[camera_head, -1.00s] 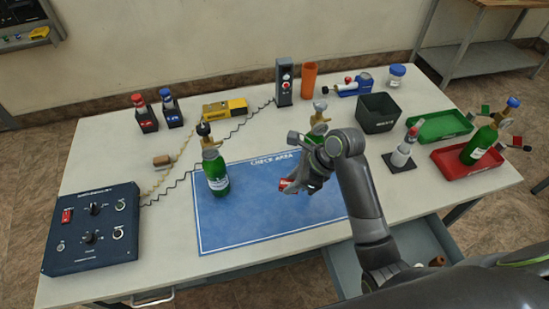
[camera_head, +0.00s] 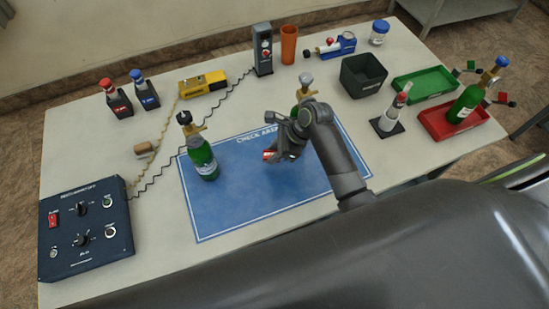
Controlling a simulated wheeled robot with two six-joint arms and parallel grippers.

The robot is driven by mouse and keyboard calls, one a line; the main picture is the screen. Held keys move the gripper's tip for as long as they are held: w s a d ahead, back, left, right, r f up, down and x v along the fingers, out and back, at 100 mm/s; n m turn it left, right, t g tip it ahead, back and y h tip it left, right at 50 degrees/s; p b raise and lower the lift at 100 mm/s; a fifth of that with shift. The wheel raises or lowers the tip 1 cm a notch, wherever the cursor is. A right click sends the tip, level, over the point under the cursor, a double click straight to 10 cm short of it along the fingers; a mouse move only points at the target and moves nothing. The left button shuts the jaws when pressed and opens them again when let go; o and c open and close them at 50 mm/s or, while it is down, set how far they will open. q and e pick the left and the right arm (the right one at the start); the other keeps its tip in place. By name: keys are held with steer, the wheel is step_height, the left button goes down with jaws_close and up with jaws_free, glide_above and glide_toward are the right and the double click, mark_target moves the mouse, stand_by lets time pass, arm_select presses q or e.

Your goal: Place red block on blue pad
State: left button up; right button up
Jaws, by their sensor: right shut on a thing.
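The blue pad (camera_head: 235,205) lies flat on the white table, with a white border and the words "CHECK AREA" along its far edge. My right gripper (camera_head: 274,153) is over the far part of the pad, shut on a small red block (camera_head: 268,154). Only part of the block shows between the dark fingers. I cannot tell whether the block touches the pad. My left gripper is out of view.
A green bottle (camera_head: 203,162) stands on the pad's left side. Another bottle (camera_head: 305,84) stands just behind my right gripper, partly hidden. A dark control box (camera_head: 85,232) is at left; a dark bin (camera_head: 362,76) and red tray (camera_head: 437,126) are at right. The pad's near part is clear.

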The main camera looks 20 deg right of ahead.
mark_target(275, 166)
steer(key=shift+f, duration=0.6)
step_height(275, 166, down, 4)
steer(key=shift+r, duration=0.2)
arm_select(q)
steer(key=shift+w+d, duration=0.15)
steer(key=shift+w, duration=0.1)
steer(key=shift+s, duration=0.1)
arm_select(e)
steer(key=shift+f, duration=0.1)
steer(key=o, duration=0.9)
steer(key=shift+o, duration=0.2)
